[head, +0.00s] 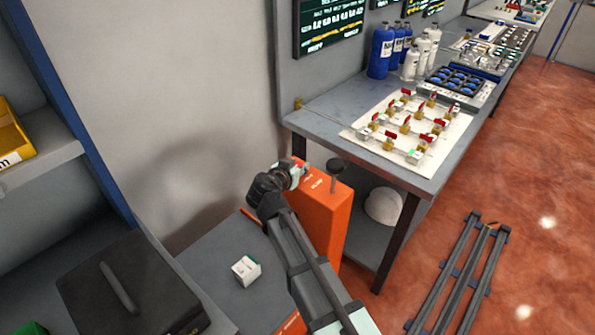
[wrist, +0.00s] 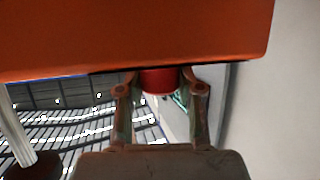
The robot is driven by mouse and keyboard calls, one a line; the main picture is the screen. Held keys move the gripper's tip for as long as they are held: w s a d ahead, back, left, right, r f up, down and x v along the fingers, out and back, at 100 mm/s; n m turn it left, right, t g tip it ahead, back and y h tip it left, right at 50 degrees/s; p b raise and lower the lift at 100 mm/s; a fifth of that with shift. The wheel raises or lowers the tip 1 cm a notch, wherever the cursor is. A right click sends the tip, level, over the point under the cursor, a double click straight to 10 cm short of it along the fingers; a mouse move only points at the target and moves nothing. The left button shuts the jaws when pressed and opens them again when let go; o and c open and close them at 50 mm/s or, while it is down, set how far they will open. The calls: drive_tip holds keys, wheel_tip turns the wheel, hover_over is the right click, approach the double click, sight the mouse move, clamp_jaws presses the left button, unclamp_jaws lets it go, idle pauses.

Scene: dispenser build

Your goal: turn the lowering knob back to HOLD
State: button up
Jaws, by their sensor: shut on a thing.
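The orange housing (head: 335,225) stands at the end of the grey workbench, with small white lettering on its top too small to read. My gripper (head: 297,173) is at the housing's upper left edge in the head view. In the wrist view my gripper (wrist: 160,92) has its fingers on both sides of a red round knob (wrist: 160,80), shut on it. The knob sits against the orange housing (wrist: 130,35), which fills the top of that view. Its upper part is hidden by the housing, and its pointing direction cannot be told.
A dark round-headed post (head: 337,166) rises from the housing close right of my gripper. The bench (head: 330,105) holds a white valve board (head: 370,142) and bottles. A white helmet (head: 384,206) lies beneath it. A small white box (head: 246,269) sits left of my arm.

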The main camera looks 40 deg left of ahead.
drive_tip(key=shift+d+f+n+g+y+b, duration=0.1)
drive_tip(key=shift+d+n+g+y+b, duration=0.15)
drive_tip(key=shift+n+y+b, duration=0.5)
drive_tip(key=n+y+p, duration=0.1)
drive_tip(key=n+g+y+p, duration=0.1)
drive_tip(key=shift+a+r+n+y, duration=0.15)
drive_tip(key=shift+r+n+y, duration=0.1)
drive_tip(key=shift+r+y, duration=0.1)
drive_tip(key=n+g+y+p, duration=0.1)
drive_tip(key=p, duration=0.3)
drive_tip(key=shift+a+n+g+y, duration=0.1)
drive_tip(key=shift+n+g+y, duration=0.2)
drive_tip(key=shift+g, duration=0.05)
drive_tip(key=shift+w+r+p, duration=0.1)
drive_tip(key=shift+p, duration=0.4)
drive_tip(key=n+p, duration=0.1)
drive_tip(key=p, duration=0.1)
drive_tip(key=g+y+p, duration=0.1)
drive_tip(key=p, duration=0.1)
drive_tip(key=shift+f+n+p, duration=0.25)
drive_tip(key=shift+n+p, duration=0.05)
drive_tip(key=shift+n, duration=0.1)
drive_tip(key=o, duration=1.2)
drive_tip(key=shift+f, duration=0.1)
